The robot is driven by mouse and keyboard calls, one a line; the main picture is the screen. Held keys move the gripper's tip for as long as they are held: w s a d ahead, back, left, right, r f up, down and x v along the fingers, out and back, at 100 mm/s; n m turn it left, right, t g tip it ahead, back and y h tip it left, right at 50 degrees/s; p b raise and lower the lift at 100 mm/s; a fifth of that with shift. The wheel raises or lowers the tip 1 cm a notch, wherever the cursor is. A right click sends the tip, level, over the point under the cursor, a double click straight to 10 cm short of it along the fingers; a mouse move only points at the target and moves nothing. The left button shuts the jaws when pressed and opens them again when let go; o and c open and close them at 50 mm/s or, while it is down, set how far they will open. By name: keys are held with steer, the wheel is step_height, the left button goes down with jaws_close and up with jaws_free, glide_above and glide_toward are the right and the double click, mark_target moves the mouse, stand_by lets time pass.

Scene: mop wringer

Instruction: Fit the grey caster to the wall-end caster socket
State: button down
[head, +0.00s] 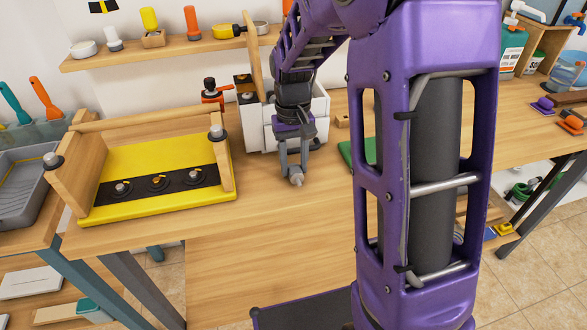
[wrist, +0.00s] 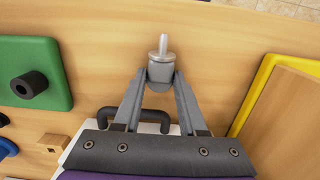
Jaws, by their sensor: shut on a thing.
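The grey caster (wrist: 161,70) is between my fingertips in the wrist view, its pale metal stem pointing away from my palm. In the head view my gripper (head: 296,178) hangs pointing down over the bare bench, and the caster (head: 297,180) shows small at its tips. My gripper (wrist: 161,82) is shut on it. A yellow-based wooden stand (head: 150,165) lies to the left, clear of my gripper. Its black strip (head: 158,184) carries several round metal-centred fittings, and its end boards have black-and-silver fittings (head: 216,132). I cannot tell which part is the wall-end caster socket.
A white box (head: 257,135) stands just behind my gripper. A green block (wrist: 35,72) with a black round piece lies to the right in the head view. A grey tray (head: 22,185) is at the far left. The front bench is clear.

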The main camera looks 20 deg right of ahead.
steer(key=shift+r+p, duration=0.45)
steer(key=shift+r, duration=0.05)
stand_by(0.5)
steer(key=shift+r+p, duration=2)
steer(key=shift+r, duration=0.45)
steer(key=c, duration=1.1)
jaws_free()
jaws_close()
